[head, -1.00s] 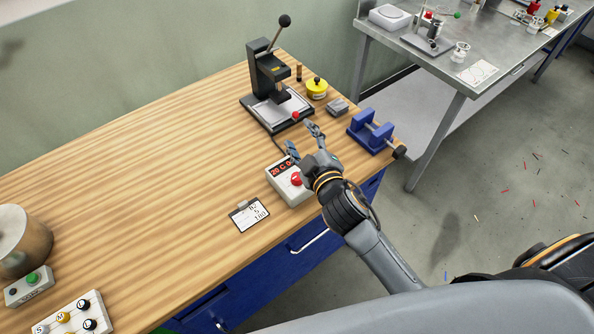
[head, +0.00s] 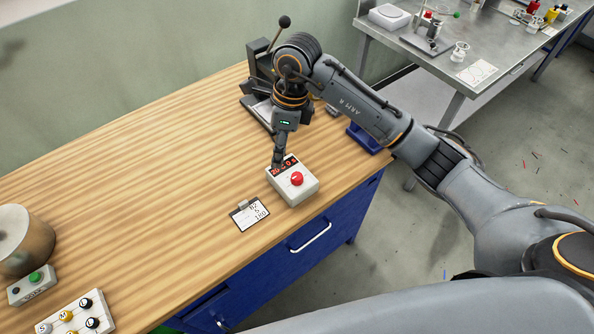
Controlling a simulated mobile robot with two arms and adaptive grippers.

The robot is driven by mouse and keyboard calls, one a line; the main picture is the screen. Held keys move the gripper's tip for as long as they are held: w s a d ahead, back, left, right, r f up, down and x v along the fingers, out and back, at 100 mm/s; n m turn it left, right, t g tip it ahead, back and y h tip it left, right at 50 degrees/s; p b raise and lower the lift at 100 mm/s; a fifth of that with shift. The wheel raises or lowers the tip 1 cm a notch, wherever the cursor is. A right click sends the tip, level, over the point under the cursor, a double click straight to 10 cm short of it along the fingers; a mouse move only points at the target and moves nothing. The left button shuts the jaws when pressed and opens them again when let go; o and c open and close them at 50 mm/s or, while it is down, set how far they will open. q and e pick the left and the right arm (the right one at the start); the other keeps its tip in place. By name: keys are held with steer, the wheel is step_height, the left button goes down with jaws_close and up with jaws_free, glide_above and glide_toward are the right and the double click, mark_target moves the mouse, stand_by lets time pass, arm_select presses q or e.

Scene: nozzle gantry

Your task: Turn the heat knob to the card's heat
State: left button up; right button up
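The heat controller is a white box (head: 304,192) near the bench's front edge. It has a red knob (head: 297,178) on top and a red-lit display (head: 283,166), partly covered, that seems to start with 26. A white card on a small clipboard (head: 250,214) lies just left of the box; its writing is too small to read surely, the last line perhaps 180. My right gripper (head: 277,162) points down over the display end of the box, beyond the knob and apart from it. Its fingers overlap in this view, so their opening is unclear. My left gripper is not in view.
A black lever press (head: 260,62) and a blue vise (head: 364,139) stand behind my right arm. A metal drum (head: 24,242), a green-button box (head: 32,286) and a panel of several knobs (head: 72,318) are at left. The middle of the wooden bench (head: 150,170) is clear.

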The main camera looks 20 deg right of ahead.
mark_target(297, 176)
steer(key=d+h, duration=0.2)
steer(key=d, duration=0.2)
steer(key=f+p, duration=0.1)
steer(key=f, duration=0.2)
steer(key=f+p, duration=0.2)
steer(key=f, duration=0.2)
steer(key=f+p, duration=0.1)
steer(key=f, duration=0.3)
steer(key=shift+w+f, duration=0.15)
steer(key=shift+w, duration=0.15)
steer(key=shift+f, duration=0.7)
jaws_close()
